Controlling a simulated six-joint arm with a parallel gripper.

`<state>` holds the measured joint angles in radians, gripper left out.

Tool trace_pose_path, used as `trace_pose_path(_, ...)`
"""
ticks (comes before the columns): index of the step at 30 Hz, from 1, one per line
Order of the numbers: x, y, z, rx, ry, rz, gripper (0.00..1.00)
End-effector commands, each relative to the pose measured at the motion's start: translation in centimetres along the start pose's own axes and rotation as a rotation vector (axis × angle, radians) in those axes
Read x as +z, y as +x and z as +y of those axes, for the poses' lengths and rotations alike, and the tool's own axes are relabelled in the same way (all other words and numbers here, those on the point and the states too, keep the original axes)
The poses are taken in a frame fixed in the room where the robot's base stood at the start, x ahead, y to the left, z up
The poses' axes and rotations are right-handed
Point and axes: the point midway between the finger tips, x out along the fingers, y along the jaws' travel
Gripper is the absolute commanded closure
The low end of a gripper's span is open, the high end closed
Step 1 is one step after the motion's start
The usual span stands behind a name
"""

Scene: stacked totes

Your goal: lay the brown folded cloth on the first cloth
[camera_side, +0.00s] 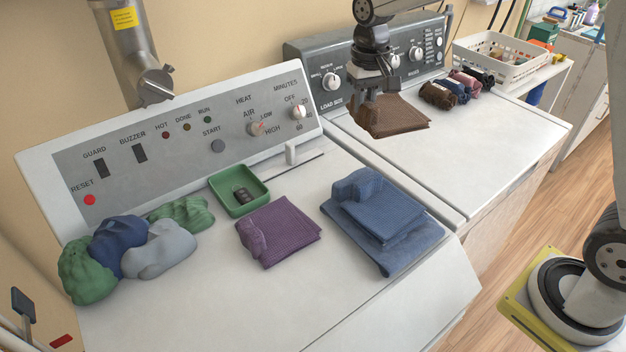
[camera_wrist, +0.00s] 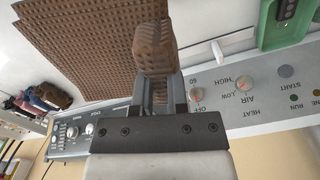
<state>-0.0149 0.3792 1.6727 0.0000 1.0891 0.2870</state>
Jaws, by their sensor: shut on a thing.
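My gripper (camera_side: 367,98) is shut on the brown folded cloth (camera_side: 402,116) and holds it in the air above the rear left of the right-hand machine. In the wrist view the jaws (camera_wrist: 157,92) pinch a bunched edge of this cloth, and its flat folded part (camera_wrist: 85,35) spreads to the upper left. A blue folded cloth (camera_side: 385,212) lies on a flat blue piece (camera_side: 408,254) on the left-hand machine. A purple folded cloth (camera_side: 280,232) lies to its left. I cannot tell which one is the first cloth.
A green tray (camera_side: 262,207) with small dark items sits behind the purple cloth. Crumpled green, blue and grey cloths (camera_side: 160,250) lie at the left. Rolled cloths (camera_side: 437,96) and a white basket (camera_side: 500,72) are at the back right. Control panels (camera_side: 190,135) rise behind the tops.

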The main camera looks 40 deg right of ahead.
Motion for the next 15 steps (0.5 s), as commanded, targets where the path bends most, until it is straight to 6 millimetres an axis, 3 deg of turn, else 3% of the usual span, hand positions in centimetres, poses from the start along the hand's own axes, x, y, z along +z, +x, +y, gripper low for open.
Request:
trace_pose_path(5, 0.54, -0.61, 0.87, 0.000, 0.027, 0.000, 1.00)
trace_pose_path(15, 0.80, -0.51, 0.80, 0.000, 0.062, -0.001, 1.00)
